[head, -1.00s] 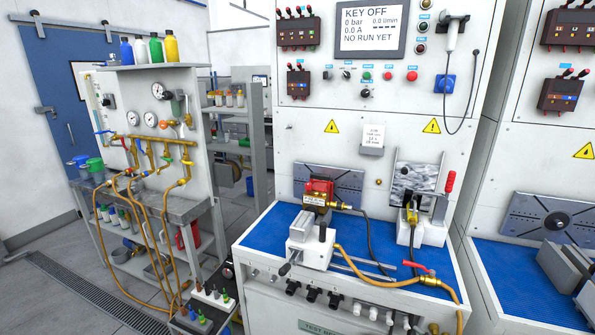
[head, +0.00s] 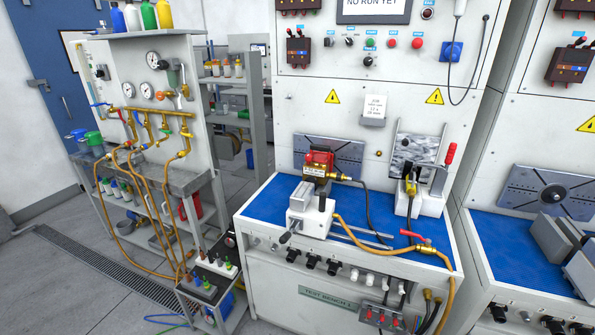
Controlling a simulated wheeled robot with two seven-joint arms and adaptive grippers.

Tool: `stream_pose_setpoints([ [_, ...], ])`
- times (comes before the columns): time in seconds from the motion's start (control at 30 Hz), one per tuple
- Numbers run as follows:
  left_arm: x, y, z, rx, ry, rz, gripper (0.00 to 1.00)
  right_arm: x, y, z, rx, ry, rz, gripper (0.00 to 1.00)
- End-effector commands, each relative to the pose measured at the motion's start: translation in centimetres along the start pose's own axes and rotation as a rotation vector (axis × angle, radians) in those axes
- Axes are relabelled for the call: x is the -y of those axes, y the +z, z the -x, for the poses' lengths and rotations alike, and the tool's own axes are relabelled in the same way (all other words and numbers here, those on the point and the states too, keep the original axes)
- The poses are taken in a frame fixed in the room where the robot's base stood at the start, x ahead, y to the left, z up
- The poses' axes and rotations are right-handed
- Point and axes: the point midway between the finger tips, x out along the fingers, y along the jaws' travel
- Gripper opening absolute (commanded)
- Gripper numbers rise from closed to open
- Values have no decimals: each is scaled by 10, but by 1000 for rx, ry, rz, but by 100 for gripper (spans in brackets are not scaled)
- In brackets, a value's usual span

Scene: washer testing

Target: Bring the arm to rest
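Neither of my arms and neither gripper shows in the head view. The test bench (head: 262,208) with a blue mat stands in the middle. On it a brass valve with a red top (head: 319,165) sits in a white vise (head: 309,212). A hose (head: 375,241) runs from the vise area to a red-handled valve (head: 419,241) at the front right. A clamp fixture (head: 421,190) with a red handle stands at the back right of the mat.
A plumbing stand with gauges and hoses (head: 150,110) is at the left. A small cart with bottles (head: 211,275) stands at the bench's front left corner. A second bench (head: 500,258) is at the right. Open floor (head: 60,285) lies at the lower left.

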Motion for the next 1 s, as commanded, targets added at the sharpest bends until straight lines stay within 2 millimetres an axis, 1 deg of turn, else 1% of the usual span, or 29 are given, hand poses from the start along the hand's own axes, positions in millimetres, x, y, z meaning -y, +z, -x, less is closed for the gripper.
stream_pose_setpoints([
  [0.03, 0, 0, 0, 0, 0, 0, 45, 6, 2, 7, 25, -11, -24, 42],
  [0.2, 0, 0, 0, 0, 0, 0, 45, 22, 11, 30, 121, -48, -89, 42],
  [0.43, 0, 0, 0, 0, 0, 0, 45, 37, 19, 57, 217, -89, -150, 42],
  [0.9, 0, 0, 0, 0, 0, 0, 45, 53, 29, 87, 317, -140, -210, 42],
  [0.97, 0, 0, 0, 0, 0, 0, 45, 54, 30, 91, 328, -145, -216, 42],
  [1.0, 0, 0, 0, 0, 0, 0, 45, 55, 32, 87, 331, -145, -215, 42],
])
